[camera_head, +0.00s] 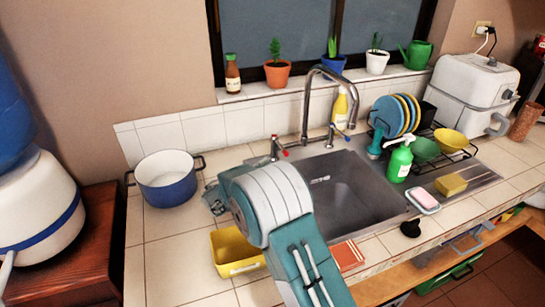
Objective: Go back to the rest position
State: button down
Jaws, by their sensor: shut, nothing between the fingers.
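My teal and white arm rises from the bottom middle and bends over the counter in front of the sink (345,190). My gripper (214,199) shows only in part, as a small dark grey shape at the left of the arm's bend. It is shut and holds nothing. It is over the counter, between the blue pot (166,181) and the sink. The arm hides much of the gripper and part of the sink's left side.
A yellow tub (236,257) is close below the arm. The faucet (306,105) stands behind it. A green soap bottle (399,162), dish rack (440,140) and pink soap on a dish (424,203) are at right. White tiled counter (165,260) is clear at front left.

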jog(key=v, duration=0.6)
jog(key=s+d+r+m+g+y, duration=0.1)
jog(key=s+d+r+m+g, duration=0.2)
jog(key=s+d+r+g, duration=0.35)
jog(key=s+d+r+m+g+y, duration=0.1)
jog(key=s+d+r+m+g, duration=0.25)
jog(key=s+d, duration=0.65)
jog(key=s+d+r+m+t+y, duration=0.1)
jog(key=s+y, duration=0.3)
jog(key=s, duration=0.6)
jog(key=s+r+m+y, duration=0.1)
jog(key=s+y, duration=0.4)
jog(key=s, duration=0.5)
jog(key=shift+s+d+r+m+t+y, duration=0.2)
jog(key=shift+d+m+t+y, duration=0.15)
jog(key=shift+m, duration=0.4)
